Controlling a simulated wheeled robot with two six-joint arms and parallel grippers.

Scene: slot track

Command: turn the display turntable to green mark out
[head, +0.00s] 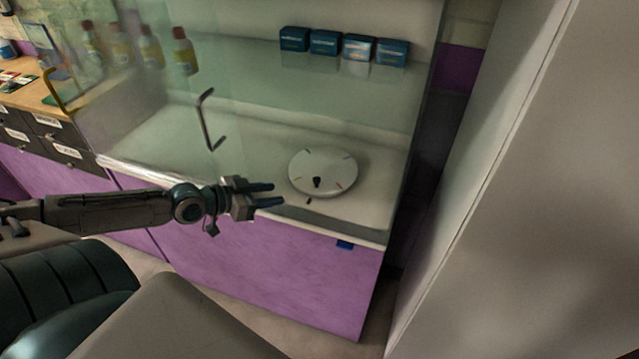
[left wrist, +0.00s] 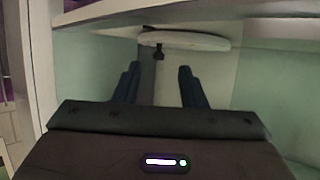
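The display turntable (head: 335,168) is a round white disc on the floor of the glass-fronted cabinet. It has small coloured marks near its rim and a black knob (head: 317,182) near its front; the marks are too small for me to tell which is green. A small dark mark (head: 309,201) lies on the cabinet floor in front of the disc. My left gripper (head: 278,194) is open and empty, just left of the disc and apart from it. In the left wrist view, the disc (left wrist: 200,40) shows edge-on beyond the open fingers (left wrist: 159,77), with the knob (left wrist: 159,52) between them. My right gripper is out of view.
A dark handle (head: 205,125) stands out at the left on the cabinet's glass. Several blue boxes (head: 325,42) and bottles (head: 185,52) stand on the shelf above. A pale panel (head: 530,180) rises at the right.

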